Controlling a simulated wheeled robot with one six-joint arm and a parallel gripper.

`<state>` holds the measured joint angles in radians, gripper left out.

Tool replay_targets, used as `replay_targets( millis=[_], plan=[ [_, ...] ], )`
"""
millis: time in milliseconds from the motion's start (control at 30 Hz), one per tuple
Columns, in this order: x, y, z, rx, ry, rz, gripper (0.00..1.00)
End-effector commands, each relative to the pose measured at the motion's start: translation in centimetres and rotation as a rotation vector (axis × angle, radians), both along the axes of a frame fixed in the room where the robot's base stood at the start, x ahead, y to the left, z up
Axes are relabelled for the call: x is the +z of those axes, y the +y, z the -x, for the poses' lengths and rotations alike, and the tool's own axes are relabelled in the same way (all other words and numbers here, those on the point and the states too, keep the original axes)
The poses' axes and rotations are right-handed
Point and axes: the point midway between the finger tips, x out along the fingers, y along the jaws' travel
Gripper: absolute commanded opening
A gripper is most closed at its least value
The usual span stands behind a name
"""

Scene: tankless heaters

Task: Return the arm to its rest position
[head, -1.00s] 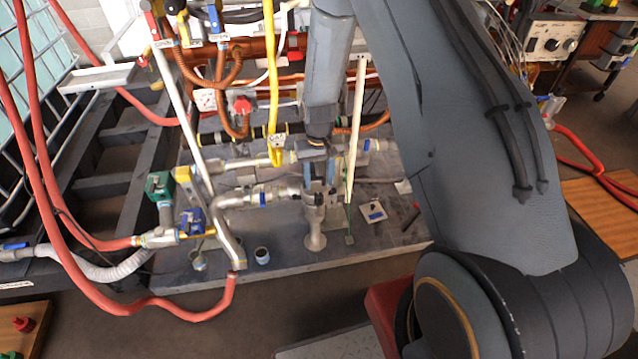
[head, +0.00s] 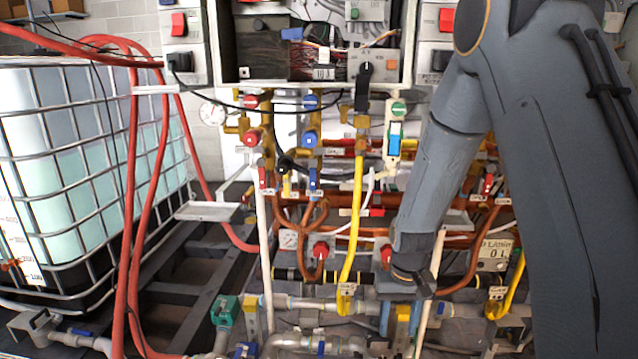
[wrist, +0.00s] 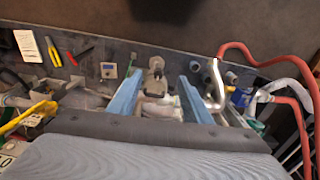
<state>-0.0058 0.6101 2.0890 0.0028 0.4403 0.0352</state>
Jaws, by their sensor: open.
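My arm (head: 440,180) reaches down from the upper right of the head view, over the pipework. My gripper (head: 402,318) hangs low in front of the pipes, pointing down, with its two blue fingers apart. In the wrist view the gripper (wrist: 160,92) is open, with the blue fingers well spread. Nothing is held between them. A grey metal fitting (wrist: 156,70) on the base plate shows beyond the gap. The head view cuts off what lies below the fingertips.
A yellow hose (head: 355,215) and a slanted white pipe (head: 264,250) stand left of the gripper. The electrical box (head: 310,50) and valves are above. Red hoses (head: 130,200) and a caged tank (head: 70,180) are at left. Small tools lie on the base plate (wrist: 110,48).

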Motion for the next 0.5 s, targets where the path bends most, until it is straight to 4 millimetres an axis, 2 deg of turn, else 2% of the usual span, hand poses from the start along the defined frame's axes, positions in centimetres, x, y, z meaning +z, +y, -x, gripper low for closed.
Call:
replay_targets(
  millis=[33,200,400,500],
  plan=[
    [2.5,0.0,1.3,0.002,-0.005,0.000,0.45],
    [8.2,0.0,6.3,0.009,-0.004,-0.001,0.45],
    [13.5,-0.1,12.7,0.016,-0.004,-0.002,0.45],
    [15.2,-0.1,15.5,0.019,-0.003,-0.003,0.45]
  ],
)
